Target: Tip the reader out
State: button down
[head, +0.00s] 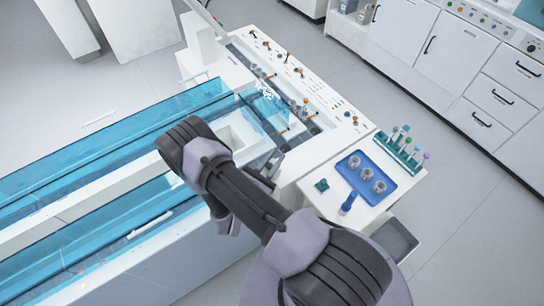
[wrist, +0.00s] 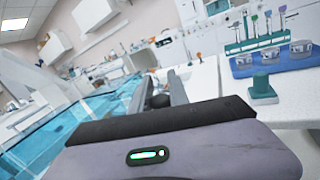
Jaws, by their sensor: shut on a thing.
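My gripper (head: 265,170) is beside the near end of the white track machine (head: 335,132), by a square white opening (head: 240,135). In the wrist view my gripper (wrist: 160,90) has its two grey fingers shut on a small dark rounded thing (wrist: 160,101). Most of that thing is hidden by the gripper body, and I cannot tell what it is joined to. No part is clearly marked as the reader. The machine top carries several orange-tipped parts (head: 289,57) along a dark channel, partly under a clear blue cover (head: 268,105).
Long blue clear covers (head: 90,150) run along the left. On the white bench at right are a blue tray (head: 366,174) with metal cups, a green rack (head: 398,148) of tubes, a small green block (head: 321,185) and a blue upright thing (head: 348,203). Floor is open beyond.

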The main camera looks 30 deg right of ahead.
jog(key=s+f+m+g+h+b, duration=0.5)
jog(key=s+m+b, duration=0.5)
jog(key=m, duration=0.9)
jog(key=shift+s+d+f+g, duration=0.2)
jog(key=shift+s+f+g, duration=0.3)
jog(key=shift+s+f, duration=0.45)
jog(key=shift+s+r, duration=0.2)
jog(key=c, duration=1.3)
grip_release()
jog(key=v, duration=1.7)
jog(key=shift+a+f, duration=0.15)
jog(key=shift+f, duration=0.1)
